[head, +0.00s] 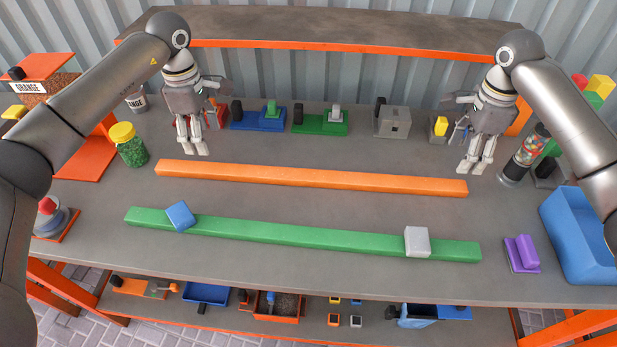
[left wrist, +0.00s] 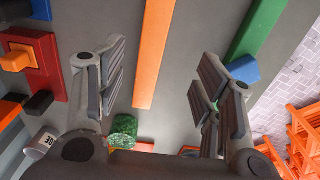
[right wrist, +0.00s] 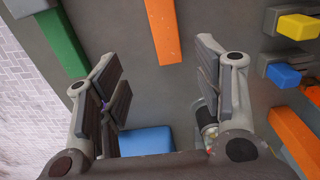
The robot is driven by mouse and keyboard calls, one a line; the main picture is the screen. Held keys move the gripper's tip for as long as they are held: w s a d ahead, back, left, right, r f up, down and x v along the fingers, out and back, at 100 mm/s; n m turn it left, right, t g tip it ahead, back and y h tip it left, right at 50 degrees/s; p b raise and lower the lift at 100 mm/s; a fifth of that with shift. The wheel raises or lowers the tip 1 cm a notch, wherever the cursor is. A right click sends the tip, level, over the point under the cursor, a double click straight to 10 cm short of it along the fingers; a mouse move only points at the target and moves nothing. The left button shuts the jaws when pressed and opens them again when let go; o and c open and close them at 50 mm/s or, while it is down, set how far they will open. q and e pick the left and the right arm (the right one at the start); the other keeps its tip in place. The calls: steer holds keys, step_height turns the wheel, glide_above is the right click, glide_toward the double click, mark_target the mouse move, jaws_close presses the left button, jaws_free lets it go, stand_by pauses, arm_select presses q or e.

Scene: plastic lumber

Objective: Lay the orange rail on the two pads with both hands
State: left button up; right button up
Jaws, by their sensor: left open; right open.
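The orange rail (head: 310,178) lies flat across the bench, behind a parallel green bar (head: 300,236). Two small blocks that look like the pads sit on the green bar: a blue one (head: 180,216), turned askew, near its left end, and a light grey one (head: 417,241) toward its right end. My left gripper (head: 194,150) is open and empty, above and behind the rail's left end. My right gripper (head: 474,170) is open and empty near its right end. Each wrist view shows a rail end between the spread fingers, in the left (left wrist: 153,55) and right (right wrist: 163,30).
A green jar (head: 132,150) with a yellow lid stands left of the rail. A clear jar (head: 525,152) stands close to my right gripper. A blue bin (head: 580,235) and a purple block (head: 522,252) are at right. Several fixtures line the back. The strip between rail and green bar is clear.

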mark_target(216, 168)
arm_select(q)
steer(key=f, duration=0.8)
steer(key=w+f, duration=0.1)
steer(key=f, duration=0.3)
arm_select(e)
steer(key=f, duration=0.8)
steer(key=w+f, duration=0.1)
steer(key=f, duration=0.3)
arm_select(q)
steer(key=shift+c, duration=0.3)
arm_select(e)
steer(key=shift+c, duration=0.3)
arm_select(q)
jaws_close()
arm_select(e)
jaws_close()
arm_select(q)
steer(key=shift+r, duration=0.1)
arm_select(e)
steer(key=shift+r, duration=0.1)
